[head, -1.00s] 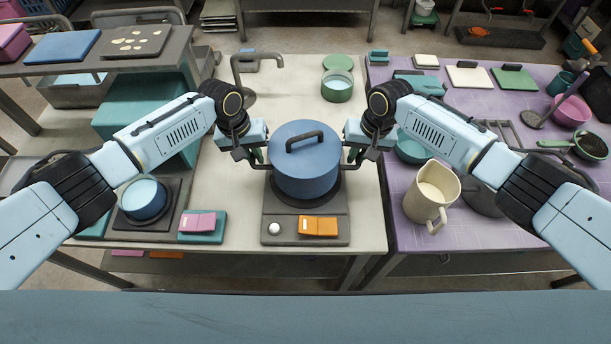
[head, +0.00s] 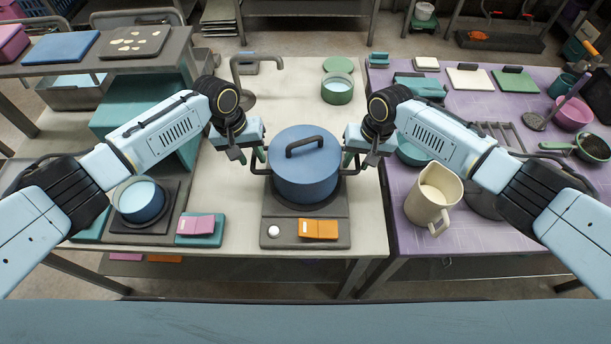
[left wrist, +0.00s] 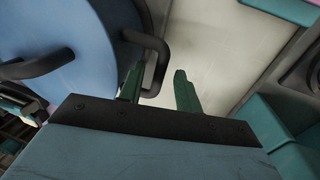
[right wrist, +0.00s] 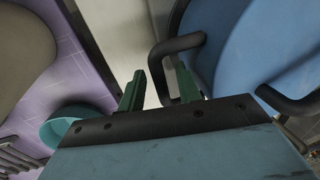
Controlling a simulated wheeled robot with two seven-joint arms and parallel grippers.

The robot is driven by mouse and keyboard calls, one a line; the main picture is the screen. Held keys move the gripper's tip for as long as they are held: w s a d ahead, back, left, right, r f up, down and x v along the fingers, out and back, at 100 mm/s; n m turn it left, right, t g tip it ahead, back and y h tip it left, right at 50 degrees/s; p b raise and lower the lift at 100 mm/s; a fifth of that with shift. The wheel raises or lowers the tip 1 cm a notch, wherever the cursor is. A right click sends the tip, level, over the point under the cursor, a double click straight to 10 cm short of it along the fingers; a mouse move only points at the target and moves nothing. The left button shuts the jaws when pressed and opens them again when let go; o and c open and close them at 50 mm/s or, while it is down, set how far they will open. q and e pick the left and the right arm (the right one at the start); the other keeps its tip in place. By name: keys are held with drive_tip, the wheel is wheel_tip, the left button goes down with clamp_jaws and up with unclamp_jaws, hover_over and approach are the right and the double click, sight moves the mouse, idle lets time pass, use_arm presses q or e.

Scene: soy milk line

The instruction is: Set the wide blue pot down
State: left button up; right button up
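The wide blue pot (head: 305,178), with a lid and a dark bar handle on top, stands upright on the dark burner unit (head: 270,209) in the middle of the table. My left gripper (head: 250,156) is open at the pot's left side handle. In the left wrist view, the handle's loop (left wrist: 160,55) reaches the space near the left finger, and the fingers are apart. My right gripper (head: 357,158) is open at the right side handle. In the right wrist view, that handle (right wrist: 158,65) lies near the right finger. The pot's base contact is mostly hidden.
A small blue pot (head: 140,200) stands on another burner at left. A cream jug (head: 431,205) and teal bowl (head: 411,152) stand on the purple table at right. A tap (head: 238,75) and green pot (head: 337,88) are behind. Pale table surface is free beside the burner.

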drive_tip(key=shift+r, duration=0.1)
use_arm(q)
wheel_tip(320, 180, up, 10)
drive_tip(key=a, duration=0.2)
drive_tip(key=shift+f, duration=0.15)
use_arm(e)
wheel_tip(320, 180, up, 12)
drive_tip(key=d, duration=0.2)
drive_tip(key=shift+d+f, duration=0.15)
drive_tip(key=shift+f, duration=0.05)
